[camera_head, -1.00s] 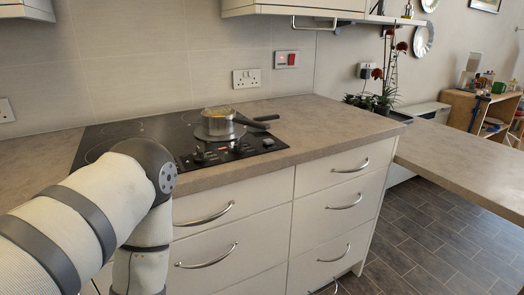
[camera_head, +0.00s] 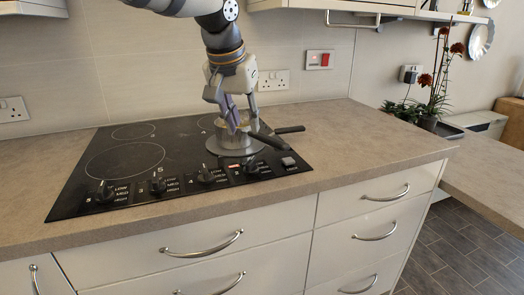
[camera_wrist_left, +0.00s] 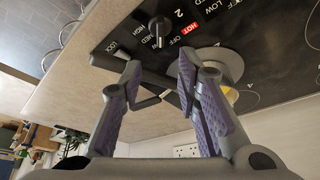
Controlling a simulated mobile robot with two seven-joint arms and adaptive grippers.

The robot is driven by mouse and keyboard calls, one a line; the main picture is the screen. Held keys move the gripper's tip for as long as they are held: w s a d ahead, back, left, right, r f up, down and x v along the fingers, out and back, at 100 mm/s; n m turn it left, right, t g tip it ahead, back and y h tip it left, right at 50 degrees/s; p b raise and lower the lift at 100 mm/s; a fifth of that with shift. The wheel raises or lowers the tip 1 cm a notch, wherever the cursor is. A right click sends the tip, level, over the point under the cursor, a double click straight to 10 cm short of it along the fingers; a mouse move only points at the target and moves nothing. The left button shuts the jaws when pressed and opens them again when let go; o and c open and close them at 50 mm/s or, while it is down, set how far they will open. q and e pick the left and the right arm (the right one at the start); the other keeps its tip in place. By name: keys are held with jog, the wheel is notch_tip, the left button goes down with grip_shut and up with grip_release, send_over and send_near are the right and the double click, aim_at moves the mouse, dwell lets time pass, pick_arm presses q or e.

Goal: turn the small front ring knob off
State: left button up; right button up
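Several black knobs line the front of the black cooktop (camera_head: 75,200). The rightmost knob (camera_head: 250,166), by a lit red HOT label (camera_head: 233,166), shows in the wrist view as a dark knob (camera_wrist_left: 159,31) beyond the fingertips. I cannot tell for sure which ring it serves. In the wrist view the purple-padded fingers (camera_wrist_left: 158,80) are apart, and dark pan handles cross behind the gap. The gripper does not touch the knob. My right gripper is out of view.
Two dark pan handles (camera_head: 290,130) reach right, close to the gripper. A small switch (camera_head: 289,161) sits at the cooktop's front right corner. The worktop (camera_head: 370,145) to the right is clear. Drawers with metal handles (camera_head: 384,194) lie below the front edge.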

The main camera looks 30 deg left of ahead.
aim_at(251, 160)
pick_arm(q)
jog(key=x, duration=0.7)
jog(key=s+x, duration=0.1)
jog(key=x, duration=0.3)
jog(key=shift+f, duration=0.1)
jog(key=shift+w, duration=0.1)
jog(key=shift+c, duration=0.6)
grip_shut()
